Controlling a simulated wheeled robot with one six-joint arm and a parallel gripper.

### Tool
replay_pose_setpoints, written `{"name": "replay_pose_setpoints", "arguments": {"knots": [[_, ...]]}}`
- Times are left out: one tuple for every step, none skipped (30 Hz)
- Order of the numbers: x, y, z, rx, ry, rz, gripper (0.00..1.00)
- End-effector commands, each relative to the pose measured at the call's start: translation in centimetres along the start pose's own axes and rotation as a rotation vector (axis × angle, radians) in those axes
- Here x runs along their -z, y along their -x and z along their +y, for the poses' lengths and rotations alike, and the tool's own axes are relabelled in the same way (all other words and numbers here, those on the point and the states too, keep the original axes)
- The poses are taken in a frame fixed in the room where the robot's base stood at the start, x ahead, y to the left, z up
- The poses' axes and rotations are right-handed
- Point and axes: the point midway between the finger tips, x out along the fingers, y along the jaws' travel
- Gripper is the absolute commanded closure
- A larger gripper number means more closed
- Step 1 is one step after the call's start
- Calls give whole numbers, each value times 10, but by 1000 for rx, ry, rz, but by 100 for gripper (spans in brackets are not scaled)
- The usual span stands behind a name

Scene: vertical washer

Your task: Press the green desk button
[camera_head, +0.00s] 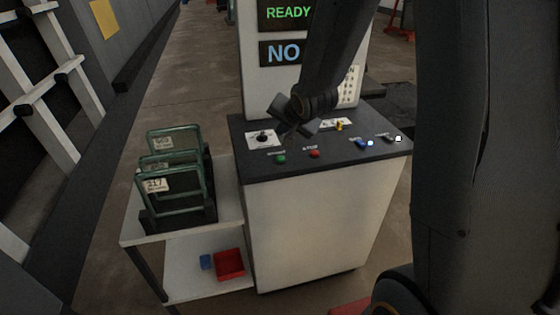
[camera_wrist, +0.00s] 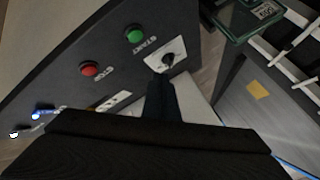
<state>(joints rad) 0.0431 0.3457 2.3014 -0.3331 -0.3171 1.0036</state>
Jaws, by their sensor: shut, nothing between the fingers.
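The green button (camera_head: 280,159) is on the near left part of the dark desk top (camera_head: 340,160) in the head view. It also shows in the wrist view (camera_wrist: 134,34), with the label START beside it. A red button (camera_head: 314,154) labelled STOP sits to its right in the head view. My gripper (camera_head: 292,134) is shut and empty. It is above the desk, just behind the green button in the head view. In the wrist view its narrow dark fingers (camera_wrist: 161,90) point toward the black knob and are apart from the green button.
A black knob on a white plate (camera_head: 263,138) is behind the green button. A blue-lit switch (camera_head: 363,143) is at the desk's right. A display panel (camera_head: 288,52) reading READY and NO stands behind. A white cart (camera_head: 230,207) with green racks (camera_head: 175,196) stands left.

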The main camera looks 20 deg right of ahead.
Motion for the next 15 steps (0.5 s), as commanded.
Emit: {"name": "replay_pose_setpoints", "arguments": {"knots": [[-4, -7, 4, 0, 0, 0, 100], [-5, -9, 6, 0, 0, 0, 100], [-7, -12, 8, 0, 0, 0, 100], [-9, -14, 9, 0, 0, 0, 100], [-10, -16, 11, 0, 0, 0, 100], [-12, -18, 13, 0, 0, 0, 100], [-14, -20, 14, 0, 0, 0, 100], [-15, -22, 15, 0, 0, 1, 100], [-17, -25, 17, 0, 0, 1, 100], [-18, -27, 19, 0, 0, 0, 100], [-20, -29, 20, 0, 0, 0, 100], [-22, -32, 22, 0, 0, 0, 100], [-24, -34, 24, 0, 0, 0, 100], [-26, -37, 26, -1, 0, -1, 100], [-28, -40, 29, -2, 0, -2, 100]]}}
